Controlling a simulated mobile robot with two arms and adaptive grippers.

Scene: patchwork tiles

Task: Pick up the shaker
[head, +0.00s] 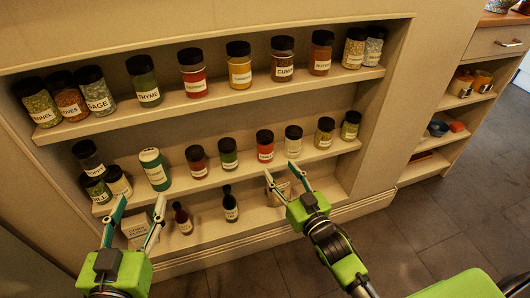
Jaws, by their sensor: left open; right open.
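A green can with a white label (154,170), which looks like the shaker, stands on the middle shelf (222,174) toward the left, leaning slightly in the picture. My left gripper (141,202) is open and empty, with its two fingers spread just below the can in the picture; I see no contact. My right gripper (280,170) is open, its fingertips in front of the middle shelf's edge, below a small jar with a pale label (293,142).
Labelled spice jars with black lids crowd the top shelf (215,97). Several jars flank the can, including a dark jar (88,157) and a red-brown jar (196,162). Below stand a box (136,230) and two dark bottles (230,206). A side cabinet (450,110) stands right.

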